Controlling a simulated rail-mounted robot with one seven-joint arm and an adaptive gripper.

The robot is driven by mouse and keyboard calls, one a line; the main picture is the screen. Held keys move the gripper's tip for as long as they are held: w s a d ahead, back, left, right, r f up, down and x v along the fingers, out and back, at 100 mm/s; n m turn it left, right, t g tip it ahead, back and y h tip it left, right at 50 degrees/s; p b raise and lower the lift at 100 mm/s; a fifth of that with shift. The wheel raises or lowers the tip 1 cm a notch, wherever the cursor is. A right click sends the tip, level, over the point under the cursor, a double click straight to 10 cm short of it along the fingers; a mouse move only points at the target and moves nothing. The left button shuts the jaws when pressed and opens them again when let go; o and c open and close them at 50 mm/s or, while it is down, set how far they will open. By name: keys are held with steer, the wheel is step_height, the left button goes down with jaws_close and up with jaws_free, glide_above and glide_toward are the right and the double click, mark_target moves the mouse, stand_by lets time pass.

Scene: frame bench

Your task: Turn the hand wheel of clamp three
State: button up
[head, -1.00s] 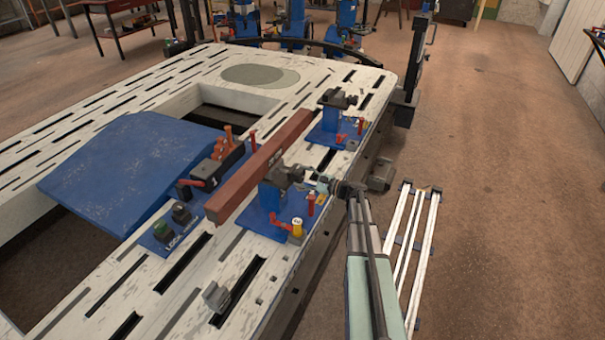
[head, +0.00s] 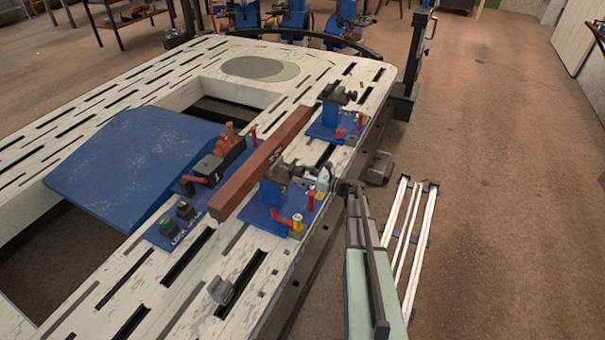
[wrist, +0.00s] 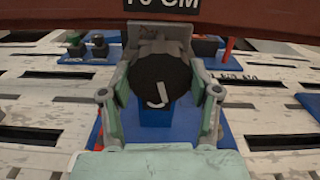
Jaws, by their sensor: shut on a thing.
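A dark round hand wheel (wrist: 160,82) with a pale hooked mark on its face sits between my fingers in the wrist view. My gripper (wrist: 160,92) is shut on it, one pale green finger at each side. In the head view my gripper (head: 324,179) reaches in from the right to the nearer clamp (head: 287,172), which stands on a blue base plate (head: 262,217). The wheel is mostly hidden there. A second clamp (head: 340,93) stands farther back. I can read no clamp number.
A long red-brown beam (head: 250,170) lies just behind the nearer clamp. The slotted white bench (head: 190,288) has a blue panel (head: 125,165) at left.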

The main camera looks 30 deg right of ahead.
steer(key=shift+w, duration=0.1)
steer(key=o, duration=1.2)
steer(key=shift+c, duration=0.2)
steer(key=v, duration=1.2)
